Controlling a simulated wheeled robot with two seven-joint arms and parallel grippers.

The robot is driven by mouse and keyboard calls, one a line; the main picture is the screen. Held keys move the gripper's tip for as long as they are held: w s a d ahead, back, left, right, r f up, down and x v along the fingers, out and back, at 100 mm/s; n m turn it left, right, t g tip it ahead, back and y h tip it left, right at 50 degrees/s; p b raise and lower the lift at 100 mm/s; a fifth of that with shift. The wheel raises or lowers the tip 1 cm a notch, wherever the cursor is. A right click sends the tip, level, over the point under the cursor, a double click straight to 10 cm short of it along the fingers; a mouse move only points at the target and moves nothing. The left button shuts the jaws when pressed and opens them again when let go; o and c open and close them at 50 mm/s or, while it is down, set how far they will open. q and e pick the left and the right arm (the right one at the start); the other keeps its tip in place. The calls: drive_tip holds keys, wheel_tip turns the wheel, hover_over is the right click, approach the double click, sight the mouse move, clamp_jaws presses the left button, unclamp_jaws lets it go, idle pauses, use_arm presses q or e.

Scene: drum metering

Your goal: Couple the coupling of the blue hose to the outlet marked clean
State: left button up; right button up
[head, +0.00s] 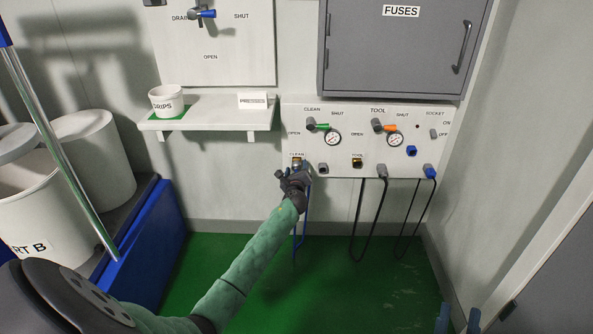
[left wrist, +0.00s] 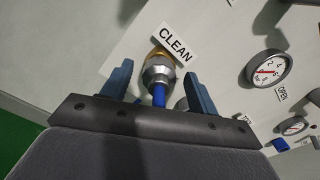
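The outlet marked clean is a brass fitting (head: 297,160) under its label on the wall panel, and it also shows in the left wrist view (left wrist: 160,53). The silver coupling (left wrist: 157,73) of the blue hose is in line with this outlet and meets it with no visible gap. The blue hose (left wrist: 159,96) runs from the coupling toward my left gripper (left wrist: 158,74). That gripper is open, one finger on each side of the coupling, with gaps visible. In the head view my left gripper (head: 295,178) is just below the outlet. My right gripper (head: 458,318) shows two separated fingertips at the bottom right.
Right of the clean outlet are a grey socket (head: 323,168), the brass tool outlet (head: 357,162) and hanging dark hoses (head: 372,225). Valves and gauges (head: 333,138) are above. A shelf (head: 210,112) holds a drips pot (head: 166,101). The green floor (head: 330,280) is clear.

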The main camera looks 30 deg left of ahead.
sight(296, 170)
use_arm(q)
drive_tip(key=p+v, duration=0.1)
drive_tip(key=v, duration=0.5)
drive_tip(key=shift+s+d, duration=0.25)
drive_tip(key=shift+s, duration=0.05)
drive_tip(key=shift+s+d, duration=0.25)
drive_tip(key=shift+s, duration=0.15)
use_arm(e)
wheel_tip(296, 170, down, 24)
drive_tip(key=w+a+g+h, duration=0.2)
drive_tip(key=g, duration=0.6)
drive_tip(key=shift+w+f, duration=0.15)
drive_tip(key=shift+w, duration=0.25)
drive_tip(key=shift+m, duration=0.3)
